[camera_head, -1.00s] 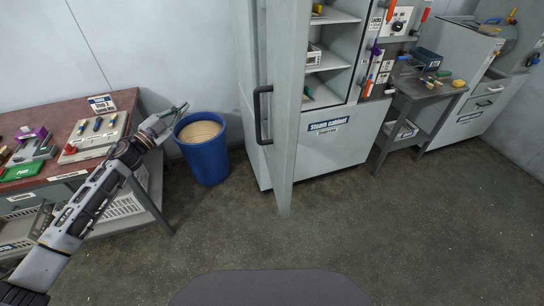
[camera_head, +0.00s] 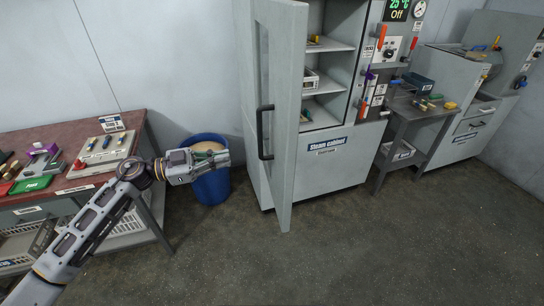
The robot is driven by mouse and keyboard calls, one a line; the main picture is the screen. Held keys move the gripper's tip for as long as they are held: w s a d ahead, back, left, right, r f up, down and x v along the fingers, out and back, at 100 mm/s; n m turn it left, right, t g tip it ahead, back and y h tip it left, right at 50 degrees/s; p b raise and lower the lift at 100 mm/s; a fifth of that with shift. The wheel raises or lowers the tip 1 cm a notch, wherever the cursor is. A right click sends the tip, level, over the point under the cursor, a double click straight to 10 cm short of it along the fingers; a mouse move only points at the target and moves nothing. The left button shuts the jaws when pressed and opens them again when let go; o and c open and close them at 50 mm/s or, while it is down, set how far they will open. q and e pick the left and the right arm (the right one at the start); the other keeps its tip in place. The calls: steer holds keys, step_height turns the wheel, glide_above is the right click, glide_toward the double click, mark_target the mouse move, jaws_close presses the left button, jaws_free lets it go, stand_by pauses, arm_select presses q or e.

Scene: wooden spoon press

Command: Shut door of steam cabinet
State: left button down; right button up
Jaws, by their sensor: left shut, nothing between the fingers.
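The steam cabinet (camera_head: 340,168) stands at the back, a grey cabinet with open shelves above and a labelled lower panel. Its door (camera_head: 284,80) stands open, swung out toward me, and hides the cabinet's left part. The door's black handle (camera_head: 264,132) is on the door's left-facing side. My left gripper (camera_head: 226,158) is shut and empty, in front of the blue bin and a short way left of the handle, apart from the door. My right gripper is not in view.
A blue bin (camera_head: 212,187) stands left of the cabinet. A red-topped workbench (camera_head: 60,135) with tools is at the left. A small grey table (camera_head: 425,108) and more machines (camera_head: 470,80) stand at the right. The floor (camera_head: 330,250) in front is clear.

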arm_select(q)
steer(key=n, duration=0.1)
steer(key=s+n+g, duration=0.1)
steer(key=shift+s+d+f+n, duration=0.1)
steer(key=shift+d+f+n, duration=0.05)
steer(key=shift+n, duration=0.15)
steer(key=shift+d, duration=0.1)
stand_by(0.3)
steer(key=p, duration=0.1)
glide_toward(282, 154)
steer(key=p+x, duration=0.1)
steer(key=x, duration=0.4)
steer(key=shift+d, duration=1.05)
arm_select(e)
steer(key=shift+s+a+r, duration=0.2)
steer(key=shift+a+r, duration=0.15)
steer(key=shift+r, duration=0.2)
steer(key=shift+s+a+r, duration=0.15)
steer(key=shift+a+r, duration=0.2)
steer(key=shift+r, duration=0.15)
